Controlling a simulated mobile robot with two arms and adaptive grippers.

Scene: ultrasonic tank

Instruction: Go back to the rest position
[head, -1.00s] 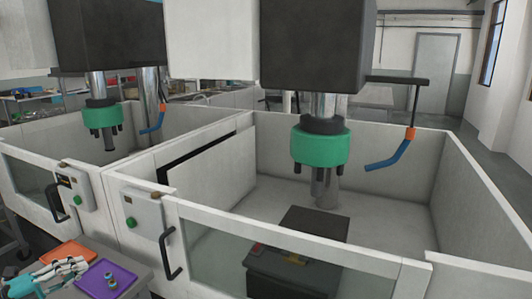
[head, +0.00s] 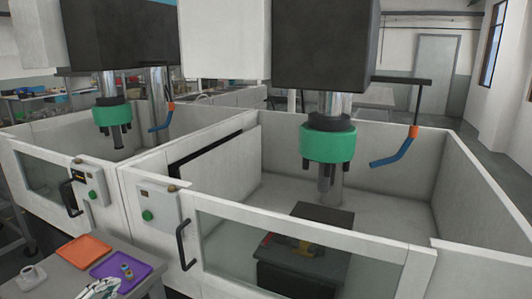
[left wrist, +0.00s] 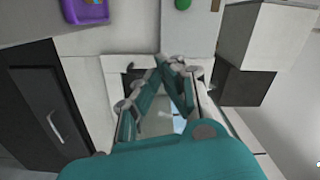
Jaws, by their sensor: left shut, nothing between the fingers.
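My left gripper (head: 101,289) shows at the bottom left of the head view, partly cut off by the frame edge, just in front of the purple tray. In the left wrist view its teal fingers (left wrist: 172,72) come together at the tips, shut with nothing between them. The purple tray (head: 112,276) lies on the table and holds a small grey and orange part (head: 127,271). The purple tray also shows at the top of the left wrist view (left wrist: 72,12). My right gripper is not in view.
An orange tray (head: 83,250) and a white cup (head: 31,277) are on the grey table. Two white machine enclosures stand behind; the nearer has a door handle (head: 183,245), a control box (head: 157,207) and a green spindle head (head: 327,143). A dark block (head: 322,222) sits inside it.

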